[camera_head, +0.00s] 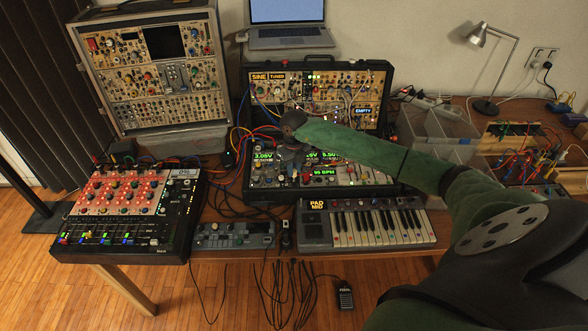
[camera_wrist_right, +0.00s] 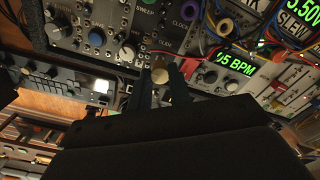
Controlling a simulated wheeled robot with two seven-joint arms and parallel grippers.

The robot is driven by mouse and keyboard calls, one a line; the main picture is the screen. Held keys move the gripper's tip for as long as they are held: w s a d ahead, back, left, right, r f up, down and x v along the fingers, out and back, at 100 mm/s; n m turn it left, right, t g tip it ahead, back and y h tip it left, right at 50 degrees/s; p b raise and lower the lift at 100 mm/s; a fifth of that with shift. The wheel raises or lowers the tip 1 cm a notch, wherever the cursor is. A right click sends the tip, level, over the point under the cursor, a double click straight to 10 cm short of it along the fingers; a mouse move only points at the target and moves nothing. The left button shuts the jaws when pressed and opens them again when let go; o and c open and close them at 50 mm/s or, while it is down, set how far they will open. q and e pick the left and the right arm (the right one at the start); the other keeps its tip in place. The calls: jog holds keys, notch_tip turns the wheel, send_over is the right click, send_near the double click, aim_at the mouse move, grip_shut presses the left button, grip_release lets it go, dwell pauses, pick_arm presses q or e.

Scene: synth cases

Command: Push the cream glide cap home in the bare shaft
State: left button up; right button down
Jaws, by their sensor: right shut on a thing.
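My right gripper (camera_head: 287,166) reaches down over the left part of the lower synth case (camera_head: 385,189) in the head view. In the right wrist view its two dark fingers (camera_wrist_right: 161,84) are shut on a small round cream cap (camera_wrist_right: 160,76), held close to the panel. The cap's underside and whatever lies right below it are hidden, so I cannot tell whether it touches a shaft. I cannot make out the bare shaft in either view. In the head view the cap is too small to tell apart. My left gripper is not in view.
A keyboard (camera_head: 375,227), a small grey unit (camera_head: 232,236) and a red mixer (camera_head: 115,193) surround the case. A clear bin (camera_head: 437,133) stands right.

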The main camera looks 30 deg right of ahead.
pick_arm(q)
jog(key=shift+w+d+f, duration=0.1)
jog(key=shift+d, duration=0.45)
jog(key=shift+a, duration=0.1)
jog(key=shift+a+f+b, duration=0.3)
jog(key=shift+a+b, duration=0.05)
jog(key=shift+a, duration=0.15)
pick_arm(e)
jog(key=shift+f, duration=0.1)
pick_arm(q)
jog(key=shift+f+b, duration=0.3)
